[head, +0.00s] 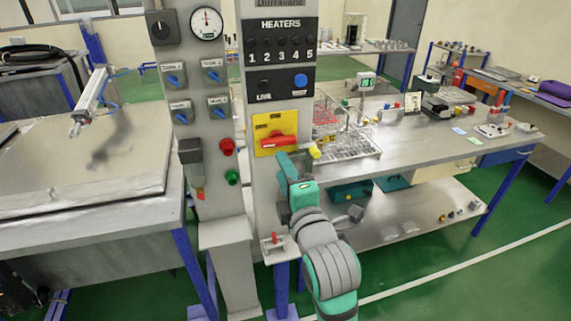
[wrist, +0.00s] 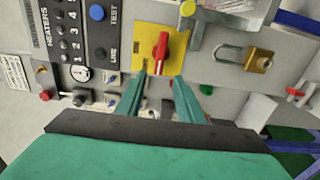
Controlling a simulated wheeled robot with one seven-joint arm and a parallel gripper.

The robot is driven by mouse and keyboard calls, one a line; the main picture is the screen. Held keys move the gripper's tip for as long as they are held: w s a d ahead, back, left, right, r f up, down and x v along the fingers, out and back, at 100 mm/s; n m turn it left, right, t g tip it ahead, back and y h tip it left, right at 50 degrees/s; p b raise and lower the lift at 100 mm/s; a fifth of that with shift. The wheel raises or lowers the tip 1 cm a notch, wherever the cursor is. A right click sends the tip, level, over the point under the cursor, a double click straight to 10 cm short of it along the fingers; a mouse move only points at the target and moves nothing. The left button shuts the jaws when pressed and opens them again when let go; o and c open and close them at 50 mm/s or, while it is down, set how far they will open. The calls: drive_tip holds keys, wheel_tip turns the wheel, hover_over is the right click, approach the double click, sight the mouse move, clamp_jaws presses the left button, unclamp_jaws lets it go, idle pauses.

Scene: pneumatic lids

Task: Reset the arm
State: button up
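My gripper (wrist: 165,100) shows in the wrist view with its two green fingers apart and nothing between them. It faces the control panel, just short of the red rotary switch (wrist: 161,52) on its yellow plate (wrist: 178,47). In the head view my green and grey arm reaches up to the panel. The gripper there (head: 287,170) is just below the red switch (head: 279,140), and its fingertips are hard to make out. The red switch handle lies roughly level in the head view.
The heaters panel (head: 281,42) is above the switch. A brass padlock (wrist: 259,60) hangs beside it in the wrist view. A metal table (head: 90,165) stands left, and a steel bench (head: 430,150) with racks and tools stands right. Green floor (head: 520,235) is open at right.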

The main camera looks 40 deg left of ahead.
drive_tip(key=shift+s+d, duration=0.2)
drive_tip(key=shift+d, duration=0.45)
drive_tip(key=shift+w, duration=0.1)
drive_tip(key=shift+f, duration=0.1)
